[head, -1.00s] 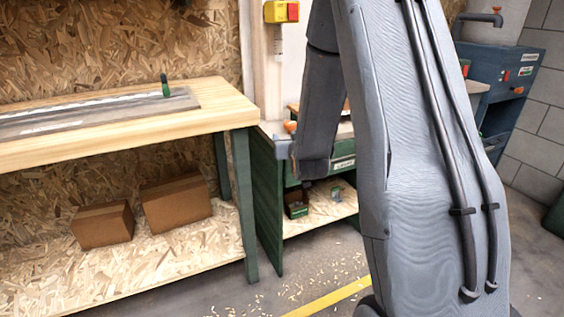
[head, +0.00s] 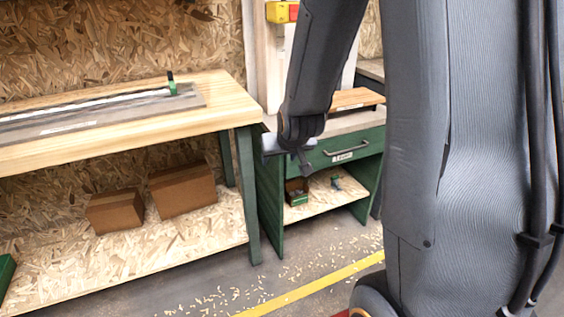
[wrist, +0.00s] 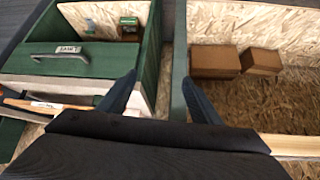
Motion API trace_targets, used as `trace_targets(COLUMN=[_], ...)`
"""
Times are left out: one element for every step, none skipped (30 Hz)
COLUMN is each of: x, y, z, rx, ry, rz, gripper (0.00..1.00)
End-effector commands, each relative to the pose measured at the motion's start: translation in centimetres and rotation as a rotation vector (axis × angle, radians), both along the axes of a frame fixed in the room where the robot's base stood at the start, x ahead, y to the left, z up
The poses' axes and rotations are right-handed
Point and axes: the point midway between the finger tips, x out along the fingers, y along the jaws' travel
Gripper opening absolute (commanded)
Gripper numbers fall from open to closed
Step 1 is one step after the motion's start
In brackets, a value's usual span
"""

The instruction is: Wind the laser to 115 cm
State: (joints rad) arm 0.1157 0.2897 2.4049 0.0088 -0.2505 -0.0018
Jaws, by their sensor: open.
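A small upright green piece with a dark top (head: 172,84) stands at the right part of a long grey rail or board (head: 105,112) on the wooden workbench. I cannot tell whether this piece is the laser, and no centimetre marks are readable. My gripper (head: 287,150) hangs in front of the green drawer cabinet, right of the bench's end, pointing away from the rail. In the wrist view my gripper (wrist: 163,95) shows two dark fingers spread apart with nothing between them.
The workbench (head: 225,95) has two cardboard boxes (head: 115,210) on its lower shelf. The green cabinet (head: 345,150) has a labelled drawer and small items below. A yellow switch box (head: 282,12) is on the wall. Shavings and a yellow line (head: 310,287) mark the free floor.

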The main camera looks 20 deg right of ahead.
Motion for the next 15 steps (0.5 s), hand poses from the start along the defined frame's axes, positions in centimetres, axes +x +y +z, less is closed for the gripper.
trace_targets(x=[-0.9,-1.4,-2.0,-2.4,-2.9,-3.5,-3.9,-4.3,-4.8,-5.1,-5.5,-5.8,-6.0,-6.2,-6.4], y=[0.4,0.6,0.8,1.0,1.1,1.4,1.5,1.7,1.8,2.0,2.1,2.2,2.3,2.3,2.4], z=[0.5,0.6,0.8,0.9,1.0,1.1,1.2,1.3,1.4,1.4,1.5,1.6,1.6,1.6,1.7], rx=[0.003,0.005,0.008,0.009,0.011,0.012,0.014,0.015,0.017,0.017,0.019,0.020,0.020,0.021,0.022], ry=[0.024,0.041,0.059,0.074,0.088,0.106,0.119,0.131,0.147,0.156,0.166,0.177,0.183,0.190,0.196], rz=[0.005,0.008,0.011,0.013,0.016,0.018,0.020,0.023,0.025,0.028,0.029,0.030,0.031,0.033,0.034], gripper=[0.58,0.58,0.58,0.58,0.58,0.58,0.58,0.58,0.58,0.58,0.58,0.58,0.58,0.58,0.58])
